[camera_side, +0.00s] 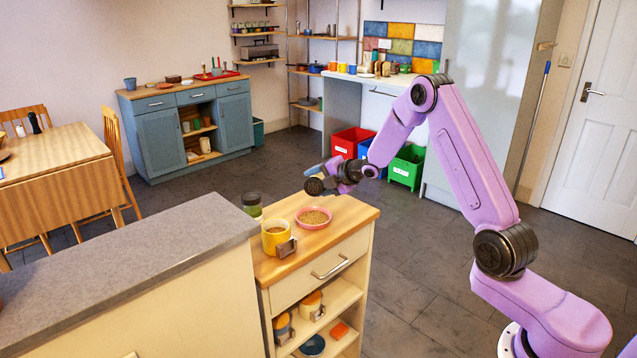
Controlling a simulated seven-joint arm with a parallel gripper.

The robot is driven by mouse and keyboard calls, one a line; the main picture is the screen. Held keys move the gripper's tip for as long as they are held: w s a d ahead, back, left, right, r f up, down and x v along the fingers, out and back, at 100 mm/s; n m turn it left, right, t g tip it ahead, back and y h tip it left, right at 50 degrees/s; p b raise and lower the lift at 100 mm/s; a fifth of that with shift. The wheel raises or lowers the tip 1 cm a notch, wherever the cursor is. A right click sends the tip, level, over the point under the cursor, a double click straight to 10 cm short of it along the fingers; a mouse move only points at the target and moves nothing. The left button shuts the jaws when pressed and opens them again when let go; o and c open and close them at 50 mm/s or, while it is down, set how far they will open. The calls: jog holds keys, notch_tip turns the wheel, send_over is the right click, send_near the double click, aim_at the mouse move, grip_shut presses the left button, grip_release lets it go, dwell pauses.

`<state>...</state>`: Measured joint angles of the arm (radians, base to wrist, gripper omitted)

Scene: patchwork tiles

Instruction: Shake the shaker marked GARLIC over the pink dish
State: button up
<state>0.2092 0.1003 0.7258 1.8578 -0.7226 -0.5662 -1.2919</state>
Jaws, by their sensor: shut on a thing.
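A yellow pot (275,239) stands left of the dish, with a grey metal piece (287,248) by it. A dark-lidded green jar (252,204) stands behind the pot. A grey counter (150,249) is close on the left. Open floor lies behind the cabinet.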

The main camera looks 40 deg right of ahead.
jog(key=shift+s+a+r+m+g+y, duration=0.15)
jog(key=shift+r+m+g+y, duration=0.3)
jog(key=shift+m+g+y, duration=0.25)
jog(key=shift+w+a+r+m+g+y, duration=0.1)
jog(key=shift+r+m+g+y, duration=0.45)
jog(key=shift+y, duration=0.25)
jog(key=shift+s, duration=0.1)
jog(key=shift+r+m+g+y, duration=0.25)
jog(key=shift+m+g+y, duration=0.1)
jog(key=shift+m+y, duration=0.35)
jog(key=m+y, duration=0.1)
jog(key=r+m+g+y, duration=0.1)
jog(key=y, duration=0.1)
jog(key=r+m+g+y, duration=0.1)
jog(key=m+y, duration=0.1)
jog(key=y, duration=0.1)
jog(key=shift+r+m, duration=0.2)
jog(key=shift+m, duration=0.15)
